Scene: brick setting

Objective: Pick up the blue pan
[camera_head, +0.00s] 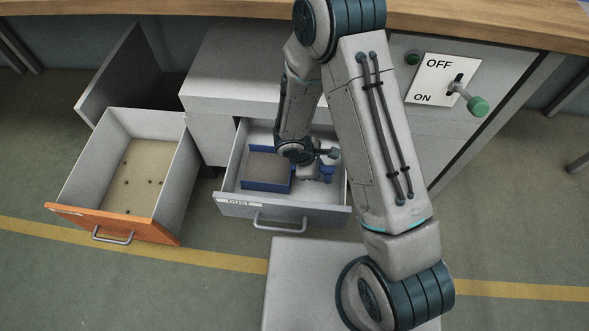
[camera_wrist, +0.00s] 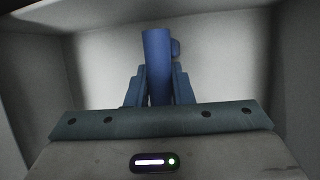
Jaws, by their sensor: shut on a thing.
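The blue pan (camera_head: 265,187) lies in the pulled-out drawer marked DUST, on its left side. It has low blue walls and a grey-brown inside. My gripper (camera_head: 322,172) reaches down into the drawer just right of the pan. In the wrist view my gripper (camera_wrist: 160,86) has its two fingers shut on an upright-looking blue round handle (camera_wrist: 157,48). A small blue piece shows behind the handle. The join between handle and pan is hidden by my arm in the head view.
The grey DUST drawer (camera_head: 235,208) has walls close around the pan and gripper. An orange-fronted drawer (camera_head: 75,217) with a sandy, dotted floor stands open at left. A wooden worktop (camera_head: 450,22) runs along the top; an ON/OFF lever (camera_head: 477,105) is at right.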

